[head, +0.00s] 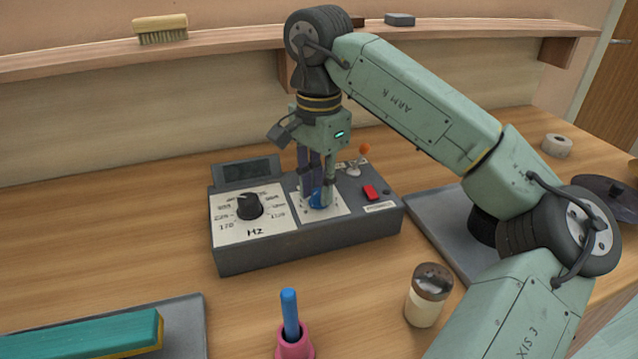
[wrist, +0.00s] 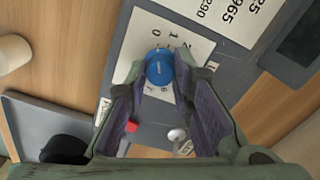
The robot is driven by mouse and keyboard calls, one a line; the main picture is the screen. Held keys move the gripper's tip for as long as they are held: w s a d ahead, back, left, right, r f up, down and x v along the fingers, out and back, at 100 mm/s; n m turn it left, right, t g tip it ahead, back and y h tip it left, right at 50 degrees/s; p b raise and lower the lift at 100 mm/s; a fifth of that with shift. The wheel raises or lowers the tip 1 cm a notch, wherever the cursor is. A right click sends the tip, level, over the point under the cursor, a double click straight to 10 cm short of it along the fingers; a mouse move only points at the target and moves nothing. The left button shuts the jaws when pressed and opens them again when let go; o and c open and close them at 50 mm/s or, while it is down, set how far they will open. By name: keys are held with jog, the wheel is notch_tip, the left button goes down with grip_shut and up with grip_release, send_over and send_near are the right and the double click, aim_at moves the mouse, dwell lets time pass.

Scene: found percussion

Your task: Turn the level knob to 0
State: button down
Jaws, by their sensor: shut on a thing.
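The level knob is a blue round knob (head: 321,197) on a white dial plate in the middle of a grey control box (head: 300,239). My gripper (head: 318,190) points down over it and is shut on it, one finger on each side. In the wrist view the blue knob (wrist: 159,70) sits between the two purple-padded fingertips (wrist: 160,82). Numbers are printed around its plate, partly hidden by the fingers. I cannot tell which number the knob points to.
A black Hz knob (head: 250,206) and a small screen (head: 246,172) are left on the box. A red switch (head: 370,192) and an orange-tipped lever (head: 364,150) are to the right. A shaker (head: 429,295) and a pink holder with a blue stick (head: 293,341) stand in front.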

aim_at(319, 191)
dwell(0.4)
jog(key=c, duration=1.4)
grip_release()
notch_tip(319, 191, up, 12)
